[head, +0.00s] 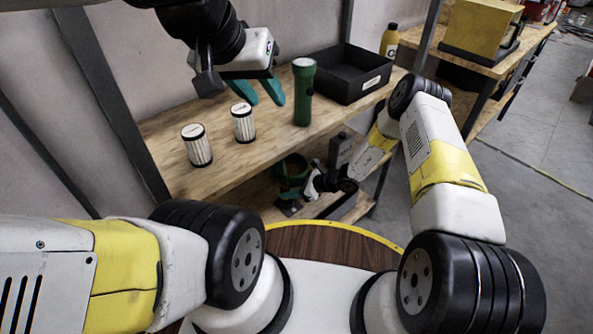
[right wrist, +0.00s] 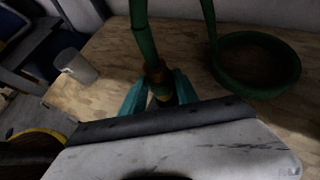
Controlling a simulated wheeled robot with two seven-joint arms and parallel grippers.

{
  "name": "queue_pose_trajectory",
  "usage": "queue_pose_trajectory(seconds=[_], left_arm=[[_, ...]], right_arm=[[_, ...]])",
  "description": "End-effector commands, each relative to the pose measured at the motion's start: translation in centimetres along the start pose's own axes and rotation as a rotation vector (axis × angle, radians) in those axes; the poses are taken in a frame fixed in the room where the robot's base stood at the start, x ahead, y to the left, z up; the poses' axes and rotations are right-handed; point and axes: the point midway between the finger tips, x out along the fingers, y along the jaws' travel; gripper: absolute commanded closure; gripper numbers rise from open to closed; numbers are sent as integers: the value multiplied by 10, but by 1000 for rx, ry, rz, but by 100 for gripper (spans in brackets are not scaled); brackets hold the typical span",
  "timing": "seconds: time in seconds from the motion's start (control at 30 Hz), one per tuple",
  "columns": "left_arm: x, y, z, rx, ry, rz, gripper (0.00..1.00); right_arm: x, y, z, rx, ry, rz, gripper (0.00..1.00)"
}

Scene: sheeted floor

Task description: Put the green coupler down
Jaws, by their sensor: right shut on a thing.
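My right gripper (head: 289,195) is low at the lower shelf in the head view, partly hidden by its own wrist. In the right wrist view its teal fingers (right wrist: 158,92) are shut on the green coupler (right wrist: 156,72), a slim green piece with a brownish collar. A green tube rises from it. The coupler's lower end is hidden, so I cannot tell whether it touches the shelf board (right wrist: 110,70). My left gripper (head: 259,92) is open and empty above the upper shelf, just left of a green cylinder with a pale top (head: 303,95).
On the lower shelf, a round green dish-like part (right wrist: 255,70) and a grey cup (right wrist: 76,65) flank the coupler.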

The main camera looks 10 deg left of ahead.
Motion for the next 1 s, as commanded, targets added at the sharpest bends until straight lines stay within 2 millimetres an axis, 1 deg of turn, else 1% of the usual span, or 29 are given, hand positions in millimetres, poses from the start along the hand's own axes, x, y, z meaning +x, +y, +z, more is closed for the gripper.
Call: queue_pose_trajectory(seconds=[0.03,0.1,0.27,0.67,0.7,0.77,0.8,1.0], left_arm=[[0,0,0,0,0,0,64],[0,0,0,0,0,0,64],[0,0,0,0,0,0,64],[0,0,0,0,0,0,64],[0,0,0,0,0,0,64],[0,0,0,0,0,0,64],[0,0,0,0,0,0,64],[0,0,0,0,0,0,64]], right_arm=[[2,-6,-1,-3,0,-1,100],[9,-3,-14,2,2,2,100],[19,-4,-28,0,0,0,100],[21,-4,-32,0,-1,-1,100],[21,-4,-32,0,0,-1,56],[21,-4,-32,0,0,-1,44],[21,-4,-32,0,0,-1,42],[21,-4,-32,0,0,0,42]])
